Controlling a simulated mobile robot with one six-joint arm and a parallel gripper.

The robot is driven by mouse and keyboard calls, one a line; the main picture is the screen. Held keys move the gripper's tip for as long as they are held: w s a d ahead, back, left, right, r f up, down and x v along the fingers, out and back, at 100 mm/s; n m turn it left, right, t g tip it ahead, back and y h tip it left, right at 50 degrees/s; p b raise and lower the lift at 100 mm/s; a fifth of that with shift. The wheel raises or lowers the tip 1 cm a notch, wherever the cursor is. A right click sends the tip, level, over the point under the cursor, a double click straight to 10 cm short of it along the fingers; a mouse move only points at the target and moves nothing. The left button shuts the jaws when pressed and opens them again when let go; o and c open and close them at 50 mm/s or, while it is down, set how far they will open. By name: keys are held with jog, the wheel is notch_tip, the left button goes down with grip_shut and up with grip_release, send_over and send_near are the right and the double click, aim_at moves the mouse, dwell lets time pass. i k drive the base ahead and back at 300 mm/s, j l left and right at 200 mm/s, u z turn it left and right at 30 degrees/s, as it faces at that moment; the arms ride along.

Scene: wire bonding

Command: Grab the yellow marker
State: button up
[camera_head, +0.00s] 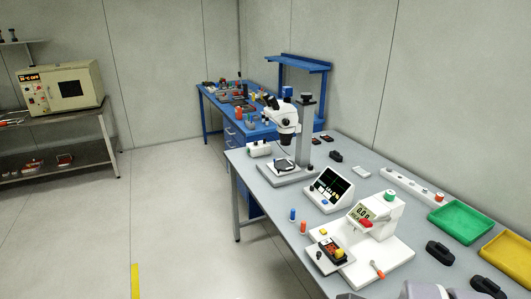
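I cannot single out a yellow marker with certainty. Several small coloured items, some of them yellowish, stand on the far blue workbench (207,93), too small to tell apart. A blue upright piece (292,214) and an orange upright piece (303,227) stand at the left edge of the near grey table (262,178). My gripper is not in view; a pale rounded shape at the bottom edge may be part of my arm.
The grey table holds a microscope (287,117), a small display unit (330,188), a white bonding machine (385,215), a green tray (462,222) and a yellow tray (510,256). An oven (62,87) stands at left. The floor (180,215) left of the table is open.

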aim_at(340, 253)
jog(key=i+j+z, duration=0.15)
jog(key=i+z, duration=0.15)
jog(key=i+j+z, duration=0.5)
jog(key=z, duration=0.15)
jog(key=i+j+z, duration=0.4)
jog(key=j+z, duration=0.2)
jog(key=j, duration=0.2)
jog(key=i+j+z, duration=0.1)
jog(key=j+z, duration=0.5)
jog(key=j, duration=0.25)
jog(key=i+j+z, duration=0.1)
jog(key=j+z, duration=0.25)
jog(key=j, duration=0.15)
